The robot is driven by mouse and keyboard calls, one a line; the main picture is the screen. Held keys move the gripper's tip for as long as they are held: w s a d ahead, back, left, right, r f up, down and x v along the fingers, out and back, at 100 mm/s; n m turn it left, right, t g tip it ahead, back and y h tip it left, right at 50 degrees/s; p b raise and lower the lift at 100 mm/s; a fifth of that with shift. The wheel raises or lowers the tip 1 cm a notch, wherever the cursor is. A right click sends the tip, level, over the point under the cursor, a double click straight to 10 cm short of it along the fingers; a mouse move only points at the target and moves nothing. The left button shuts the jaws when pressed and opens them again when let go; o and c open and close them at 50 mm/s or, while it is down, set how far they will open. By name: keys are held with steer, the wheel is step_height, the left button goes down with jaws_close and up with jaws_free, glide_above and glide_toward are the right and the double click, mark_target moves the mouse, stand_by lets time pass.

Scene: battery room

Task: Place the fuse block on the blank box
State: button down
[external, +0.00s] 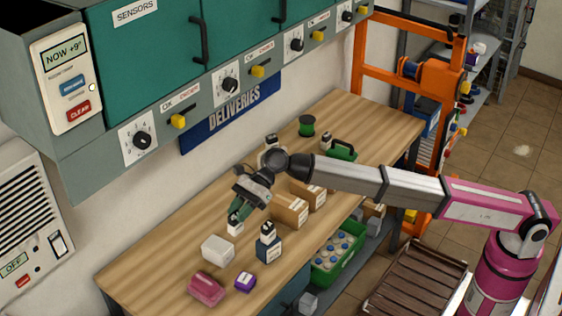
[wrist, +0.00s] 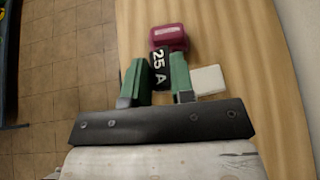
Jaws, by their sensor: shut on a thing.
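My gripper (external: 238,214) has green fingers and is shut on a small fuse block (external: 235,229). In the wrist view the block's dark face, marked "25 A" (wrist: 159,68), shows between the two fingertips (wrist: 158,82). The blank box (external: 218,249) is plain white and sits on the wooden bench, just below and left of the held block in the external view. In the wrist view the white box (wrist: 208,80) lies just right of the right finger. The block and box look apart; the block's height above the bench is hard to tell.
A blue box (external: 268,250) with a similar white-and-black block (external: 268,232) on it stands close to the right. A crimson box (external: 206,288) and purple box (external: 245,281) lie nearer the front. Cardboard boxes (external: 290,211) stand behind. The bench's left end is clear.

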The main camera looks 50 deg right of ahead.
steer(key=s+a+r, duration=0.1)
steer(key=s+a, duration=0.2)
steer(key=a, duration=0.1)
glide_above(220, 241)
steer(key=shift+g, duration=0.4)
steer(key=shift+f, duration=5.4)
steer(key=shift+f, duration=0.1)
steer(key=c, duration=1)
jaws_free()
steer(key=v, duration=1.2)
